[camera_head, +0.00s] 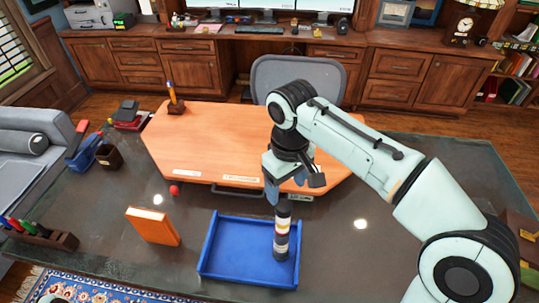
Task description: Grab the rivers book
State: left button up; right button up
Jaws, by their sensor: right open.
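An orange book (152,227) stands or leans on the dark desktop, left of the blue tray (207,251); its title cannot be read, so I cannot tell if it is the rivers book. My right gripper (285,197) is open and points down over the back part of the tray. A dark cylinder with white, yellow and red bands (282,235) is upright in the tray, just below the gripper; I cannot tell whether the fingers touch it.
An orange desk pad (195,145) covers the back middle of the dark desk (350,260). A red ball (174,190) lies near its left corner. A pen tray (40,234) and a brown cup (109,157) are at the left. A grey chair (300,75) stands behind.

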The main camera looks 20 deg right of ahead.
aim_at(153, 227)
jog(key=k, duration=1)
